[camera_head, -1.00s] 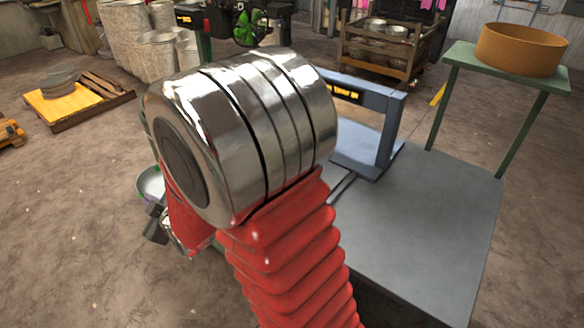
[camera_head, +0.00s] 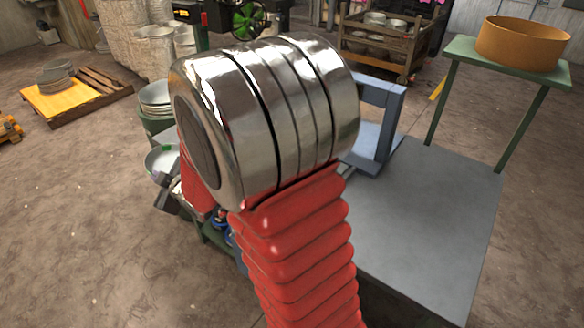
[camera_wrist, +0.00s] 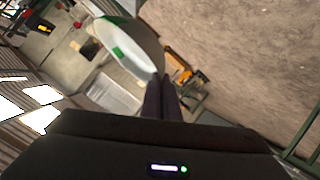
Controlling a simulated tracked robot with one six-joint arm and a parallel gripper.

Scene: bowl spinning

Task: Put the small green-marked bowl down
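The small green-marked bowl (camera_head: 160,160) is a pale metal bowl at the left of my arm in the head view, partly hidden by my arm. In the wrist view the bowl (camera_wrist: 133,38) shows its inside with a green patch, tilted in the picture. My gripper (camera_wrist: 160,80) has its dark fingers together at the bowl's rim and holds it. In the head view my gripper (camera_head: 168,190) is at the bowl's near edge, partly hidden. The bowl is apart from the floor; I cannot tell its exact height.
A stack of bowls (camera_head: 155,95) stands on a green stand (camera_head: 152,124) just behind the held bowl. A grey table (camera_head: 430,220) with a blue-grey frame (camera_head: 388,120) is at the right. A green table (camera_head: 462,50) bears an orange round container (camera_head: 521,44).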

